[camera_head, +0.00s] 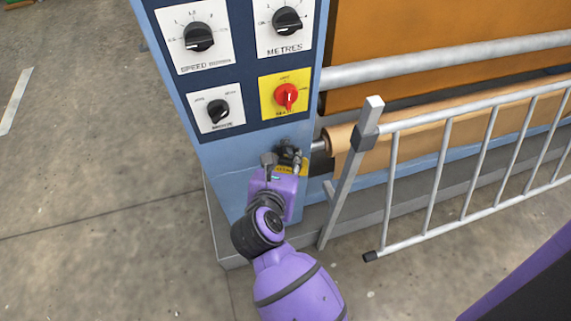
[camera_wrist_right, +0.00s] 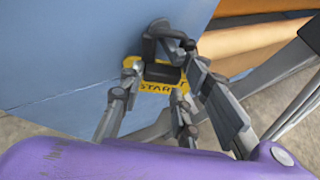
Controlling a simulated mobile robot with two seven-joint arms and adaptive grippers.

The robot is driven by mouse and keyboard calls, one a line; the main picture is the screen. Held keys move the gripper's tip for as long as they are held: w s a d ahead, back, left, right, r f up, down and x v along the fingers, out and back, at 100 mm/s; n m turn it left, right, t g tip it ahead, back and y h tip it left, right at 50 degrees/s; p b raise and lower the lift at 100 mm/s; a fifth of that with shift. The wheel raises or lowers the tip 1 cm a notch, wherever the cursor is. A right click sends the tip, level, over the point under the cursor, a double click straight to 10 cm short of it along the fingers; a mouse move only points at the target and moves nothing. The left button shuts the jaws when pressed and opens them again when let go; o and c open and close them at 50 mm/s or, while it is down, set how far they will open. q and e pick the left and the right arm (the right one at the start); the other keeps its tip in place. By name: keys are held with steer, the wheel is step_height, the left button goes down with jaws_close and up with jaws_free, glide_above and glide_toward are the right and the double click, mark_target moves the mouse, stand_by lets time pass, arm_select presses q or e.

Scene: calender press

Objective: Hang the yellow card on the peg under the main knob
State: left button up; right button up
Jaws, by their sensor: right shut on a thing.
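The main knob (camera_head: 286,96) is red, on a yellow plate in the lower right of the control panel. The yellow card (camera_head: 284,169) shows in small parts below it, mostly covered by my right gripper (camera_head: 286,158). In the right wrist view the card (camera_wrist_right: 152,88) bears dark lettering like "START". My right gripper (camera_wrist_right: 163,74) is shut on the card, close to the blue panel face. A dark fitting (camera_wrist_right: 160,38) sits just beyond the fingers. I cannot tell whether it is the peg or whether the card touches it. My left gripper is not in view.
Other black knobs (camera_head: 199,37) sit on the blue panel (camera_head: 172,70). A brown roll (camera_head: 352,138) and a grey rail guard (camera_head: 445,150) stand close to the right of my right gripper.

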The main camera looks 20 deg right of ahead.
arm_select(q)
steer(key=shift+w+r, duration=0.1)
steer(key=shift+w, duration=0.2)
arm_select(e)
steer(key=o, duration=1.1)
steer(key=shift+r, duration=0.1)
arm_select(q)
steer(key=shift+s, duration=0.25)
arm_select(e)
step_height(320, 180, up, 10)
steer(key=shift+f, duration=0.1)
